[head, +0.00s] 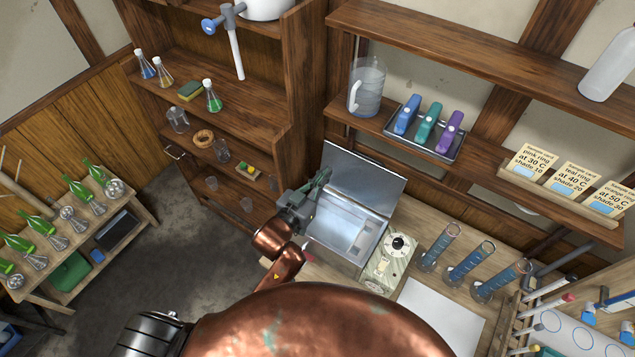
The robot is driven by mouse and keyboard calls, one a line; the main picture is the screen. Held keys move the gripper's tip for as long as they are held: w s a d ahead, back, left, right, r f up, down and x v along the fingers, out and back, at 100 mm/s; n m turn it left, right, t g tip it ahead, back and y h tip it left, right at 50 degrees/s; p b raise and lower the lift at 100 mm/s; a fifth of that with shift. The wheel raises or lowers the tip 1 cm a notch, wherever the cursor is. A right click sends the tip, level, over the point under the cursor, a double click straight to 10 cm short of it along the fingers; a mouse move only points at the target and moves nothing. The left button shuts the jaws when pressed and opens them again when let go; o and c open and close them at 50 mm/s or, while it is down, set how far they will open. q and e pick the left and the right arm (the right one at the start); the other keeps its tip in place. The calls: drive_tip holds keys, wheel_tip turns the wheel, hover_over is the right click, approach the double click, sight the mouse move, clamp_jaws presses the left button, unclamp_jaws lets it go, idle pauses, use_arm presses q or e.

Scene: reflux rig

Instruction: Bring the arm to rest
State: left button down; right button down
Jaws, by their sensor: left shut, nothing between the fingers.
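My left gripper (322,176) is shut and empty. It is held over the left side of an open metal bath (350,232), in front of the raised lid (366,182). From this view I cannot tell whether its fingers touch the lid or the bath wall. My copper-coloured arm comes up to it from below and hides part of the bench. My right gripper is not in view.
A control box with a black dial (398,243) stands right of the bath. A shelf above holds a jug (367,88) and a tray (457,153) of coloured items. Open floor (160,245) is at left.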

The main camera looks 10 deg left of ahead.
use_arm(q)
drive_tip(key=v, duration=0.3)
drive_tip(key=shift+s+r+b, duration=0.25)
drive_tip(key=shift+s+b, duration=0.05)
drive_tip(key=shift+s, duration=0.05)
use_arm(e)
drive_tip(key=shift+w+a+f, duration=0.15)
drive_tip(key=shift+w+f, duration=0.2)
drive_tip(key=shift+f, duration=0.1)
use_arm(q)
drive_tip(key=shift+f, duration=0.1)
